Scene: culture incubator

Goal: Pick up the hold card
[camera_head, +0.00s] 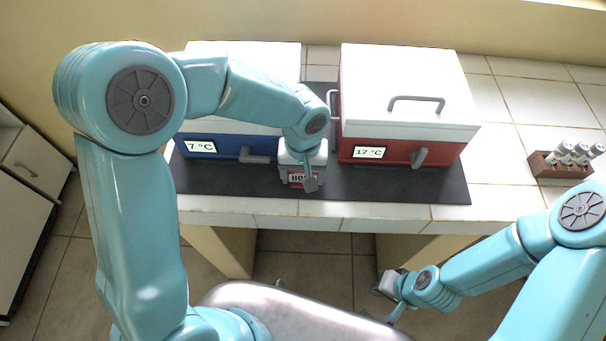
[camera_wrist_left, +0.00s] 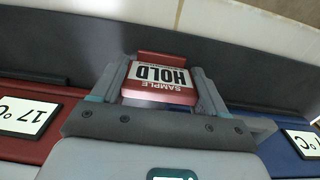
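The hold card (camera_wrist_left: 160,78) is red with a white label reading SAMPLE HOLD. In the head view the card (camera_head: 299,180) shows at the front of the dark mat, between the two incubators, partly hidden by my left gripper. My left gripper (camera_wrist_left: 161,85) has one finger on each side of the card, close along its edges. I cannot tell whether both fingers press on it. My right gripper (camera_head: 394,305) hangs low in front of the counter, away from the card; its fingers are too small to read.
A blue-fronted incubator (camera_head: 230,143) reading 7 °C stands left and a red-fronted one (camera_head: 400,152) reading 17 °C stands right. Both have projecting handles. A brown rack (camera_head: 546,170) with tubes stands far right. The tiled counter (camera_head: 490,150) beside the red incubator is clear.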

